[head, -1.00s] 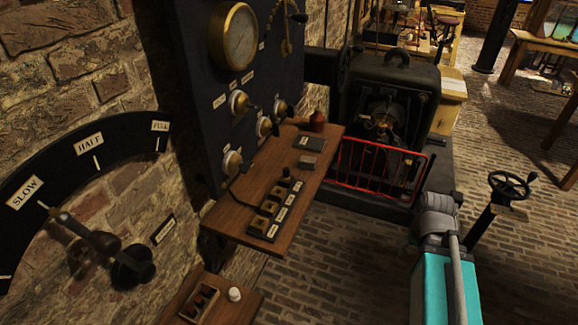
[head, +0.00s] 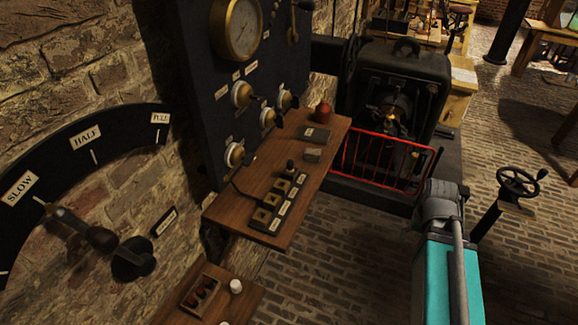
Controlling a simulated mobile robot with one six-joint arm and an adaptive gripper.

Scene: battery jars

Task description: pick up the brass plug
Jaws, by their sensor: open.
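A dark strip block (head: 275,205) with a row of brass-coloured contacts and small white labels lies on a wooden shelf (head: 240,222) below the dark panel. A small dark-knobbed peg (head: 290,166) stands upright at the block's far end. It may be the plug, but its brass part is too small to make out. A dark cord runs along the shelf's left side to the near end of the block. My gripper is not in view; only a grey and teal part of my own body shows at lower right, well apart from the shelf.
The panel (head: 205,110) carries a gauge (head: 236,28) and several brass-and-white knobs. A red railing (head: 385,160) fronts a dark machine beyond the shelf. A lower wooden shelf (head: 235,308) holds a small box and a white cup (head: 236,286). Brick floor is open right of the shelf.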

